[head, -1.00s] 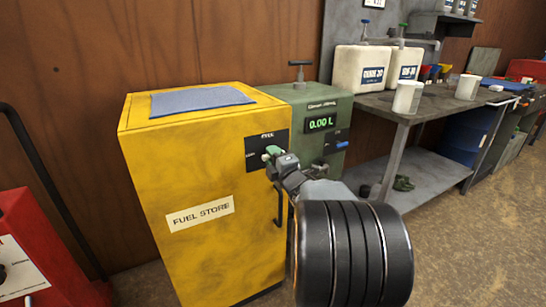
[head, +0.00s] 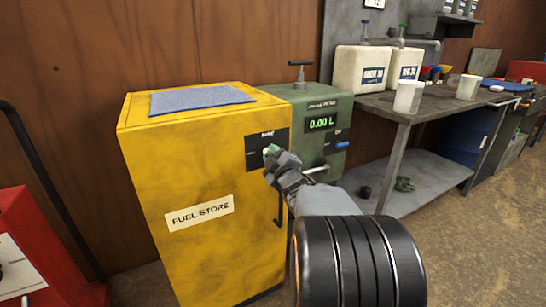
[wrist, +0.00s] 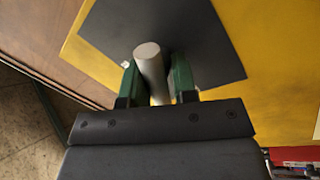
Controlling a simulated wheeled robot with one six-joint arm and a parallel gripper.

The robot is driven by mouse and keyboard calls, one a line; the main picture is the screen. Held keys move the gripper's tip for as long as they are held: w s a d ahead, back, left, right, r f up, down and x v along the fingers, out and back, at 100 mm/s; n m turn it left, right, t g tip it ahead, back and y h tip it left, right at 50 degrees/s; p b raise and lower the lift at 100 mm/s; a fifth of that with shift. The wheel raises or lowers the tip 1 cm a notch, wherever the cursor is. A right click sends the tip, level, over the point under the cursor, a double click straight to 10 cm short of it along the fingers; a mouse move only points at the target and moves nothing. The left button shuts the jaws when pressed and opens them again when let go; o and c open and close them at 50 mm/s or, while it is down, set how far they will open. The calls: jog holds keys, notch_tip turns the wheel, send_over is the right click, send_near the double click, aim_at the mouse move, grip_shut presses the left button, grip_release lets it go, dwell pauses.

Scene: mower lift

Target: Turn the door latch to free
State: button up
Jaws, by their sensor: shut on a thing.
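The yellow fuel store cabinet (head: 200,255) has a dark latch panel (head: 252,152) at the upper right of its front. My gripper (head: 271,152) is at this panel, its green fingertips against the latch. In the wrist view the latch (wrist: 150,62) is a pale grey round bar in front of the dark panel (wrist: 200,30). The green fingers of my gripper (wrist: 155,85) are shut on it, one on each side. In the head view my gripper and wrist hide most of the latch, and the small panel lettering is hard to read.
A black door handle (head: 280,208) is below the panel, close to my arm. A green pump unit (head: 322,112) reading 0.00 L stands directly right of the cabinet. A grey bench (head: 385,101) with jugs and cups is further right. A red machine (head: 30,235) is at left.

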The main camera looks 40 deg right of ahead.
jog(key=m, duration=0.2)
jog(key=m+g+p, duration=0.1)
jog(key=m, duration=0.2)
jog(key=m+h, duration=0.1)
jog(key=m, duration=0.1)
jog(key=shift+r+p, duration=0.25)
jog(key=shift+p, duration=0.15)
jog(key=m+g+p, duration=0.1)
jog(key=m+p, duration=0.2)
jog(key=m, duration=0.2)
jog(key=shift+f+m, duration=0.1)
jog(key=shift+m, duration=0.4)
jog(key=o, duration=0.9)
jog(key=shift+s+a, duration=0.1)
